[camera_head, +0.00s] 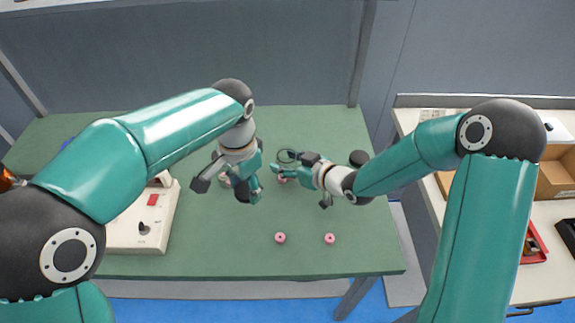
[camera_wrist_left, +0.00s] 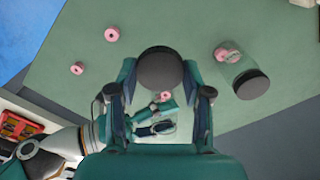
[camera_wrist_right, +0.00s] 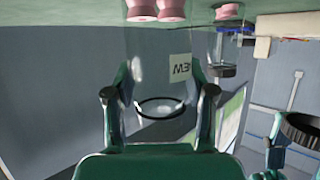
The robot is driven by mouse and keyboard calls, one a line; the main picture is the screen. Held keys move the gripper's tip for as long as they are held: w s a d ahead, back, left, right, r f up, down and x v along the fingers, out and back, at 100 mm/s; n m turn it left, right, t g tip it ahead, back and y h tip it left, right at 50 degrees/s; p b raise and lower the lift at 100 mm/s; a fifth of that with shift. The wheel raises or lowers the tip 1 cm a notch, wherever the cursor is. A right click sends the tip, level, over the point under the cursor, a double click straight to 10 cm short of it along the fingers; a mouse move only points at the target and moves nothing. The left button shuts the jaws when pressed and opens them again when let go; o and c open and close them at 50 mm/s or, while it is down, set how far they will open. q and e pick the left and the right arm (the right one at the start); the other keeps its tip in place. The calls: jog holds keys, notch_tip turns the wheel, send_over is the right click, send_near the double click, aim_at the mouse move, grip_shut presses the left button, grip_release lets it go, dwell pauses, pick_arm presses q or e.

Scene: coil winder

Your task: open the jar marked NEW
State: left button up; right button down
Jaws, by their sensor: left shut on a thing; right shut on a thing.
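The clear jar marked NEW (camera_wrist_right: 180,68) is held between the fingers of my right gripper (camera_head: 285,167). Its label shows inverted in the right wrist view, where the table is at the top. A thin dark ring (camera_wrist_right: 160,107) marks its mouth, with no lid on it. My left gripper (camera_wrist_left: 160,95) is shut on a round black lid (camera_wrist_left: 160,68), apart from the jar and to its left in the head view. The lid also shows at the edge of the right wrist view (camera_wrist_right: 303,128). The gripper partly hides it in the head view.
Another clear jar with a black lid (camera_wrist_left: 251,83) stands by my left gripper, with pink spools in it. Loose pink spools (camera_head: 280,238) (camera_head: 330,238) lie at the front. A beige box with a red switch (camera_head: 152,200) stands left.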

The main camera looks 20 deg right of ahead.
jog(key=shift+f, duration=0.8)
jog(key=shift+f, duration=0.2)
jog(key=shift+c, duration=1.9)
grip_release()
jog(key=shift+r, duration=0.1)
